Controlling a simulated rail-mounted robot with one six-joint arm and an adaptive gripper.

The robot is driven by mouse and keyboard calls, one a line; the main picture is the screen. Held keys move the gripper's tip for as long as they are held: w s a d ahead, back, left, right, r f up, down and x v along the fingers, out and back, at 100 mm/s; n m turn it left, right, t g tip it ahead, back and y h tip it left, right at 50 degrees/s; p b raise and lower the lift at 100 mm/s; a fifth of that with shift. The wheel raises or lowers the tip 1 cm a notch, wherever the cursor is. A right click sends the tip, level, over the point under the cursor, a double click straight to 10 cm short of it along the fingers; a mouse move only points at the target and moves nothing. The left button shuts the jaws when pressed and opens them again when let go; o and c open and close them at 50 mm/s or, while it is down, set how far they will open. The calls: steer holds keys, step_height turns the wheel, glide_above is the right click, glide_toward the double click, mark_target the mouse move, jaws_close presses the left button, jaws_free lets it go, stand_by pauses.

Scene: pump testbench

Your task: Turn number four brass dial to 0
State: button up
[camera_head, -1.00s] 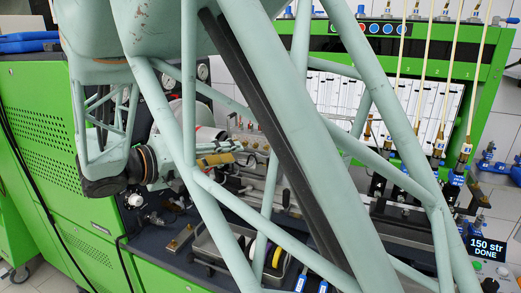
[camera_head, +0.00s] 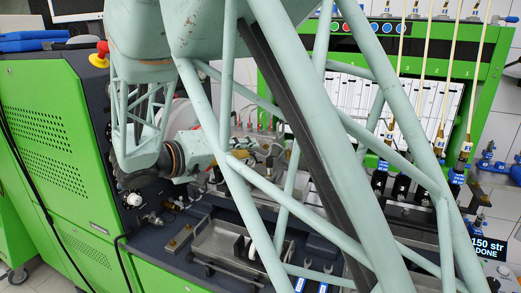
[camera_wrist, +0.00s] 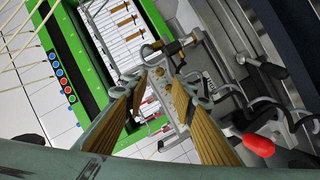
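My gripper (camera_wrist: 165,80) shows in the wrist view with two ribbed tan fingers spread apart and nothing between them. A brass fitting (camera_wrist: 171,48) on a metal frame appears just beyond the fingertips; I cannot tell whether it is a dial or which number it bears. In the head view, brass fittings (camera_head: 466,151) hang at the lower ends of the pale tubes at right. I cannot read a number four on any brass part. In the head view my gripper is largely hidden behind my arm.
A green frame (camera_wrist: 75,60) with a white chart panel and coloured buttons lies beyond the fingers. A red-ended handle (camera_wrist: 258,145) and dark hoses are at lower right. A metal tray (camera_head: 222,248) sits on the bench. A display (camera_head: 487,249) reads "150 str DONE".

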steer(key=x, duration=0.7)
steer(key=shift+b, duration=0.35)
steer(key=shift+c, duration=0.7)
jaws_close()
